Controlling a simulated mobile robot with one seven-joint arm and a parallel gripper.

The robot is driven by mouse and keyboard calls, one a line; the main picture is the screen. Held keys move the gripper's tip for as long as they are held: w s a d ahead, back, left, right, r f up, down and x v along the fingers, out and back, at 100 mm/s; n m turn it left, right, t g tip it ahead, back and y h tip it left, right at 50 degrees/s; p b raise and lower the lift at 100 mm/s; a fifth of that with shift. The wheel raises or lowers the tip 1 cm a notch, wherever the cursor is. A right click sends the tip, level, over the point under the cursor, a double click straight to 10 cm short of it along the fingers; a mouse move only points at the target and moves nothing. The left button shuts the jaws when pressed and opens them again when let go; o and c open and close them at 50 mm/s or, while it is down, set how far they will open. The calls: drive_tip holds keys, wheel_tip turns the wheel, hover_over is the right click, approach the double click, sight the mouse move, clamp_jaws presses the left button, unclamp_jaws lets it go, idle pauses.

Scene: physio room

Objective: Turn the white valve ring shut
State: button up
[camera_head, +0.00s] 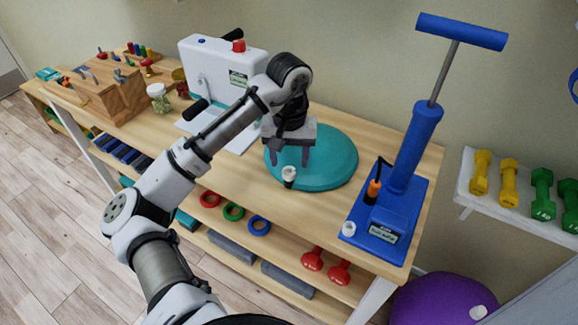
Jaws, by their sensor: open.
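The white valve ring (289,173) is a small white piece on a short dark stem at the front edge of the round teal cushion (335,165), which lies flat on the wooden bench. My gripper (291,157) hangs over the left part of the cushion, fingers pointing down. Whether the valve is open or shut is too small to tell.
A blue hand pump (413,150) stands right of the cushion, with a small white cup-like piece (349,229) on its base. A white boxy device (215,70) stands behind my arm. A wooden pegboard block (112,92) and jars are at left. Bare bench lies in front of the cushion.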

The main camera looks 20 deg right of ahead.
sight(289, 167)
drive_tip(key=shift+f, duration=1.9)
drive_tip(key=shift+c, duration=0.4)
drive_tip(key=c, duration=0.9)
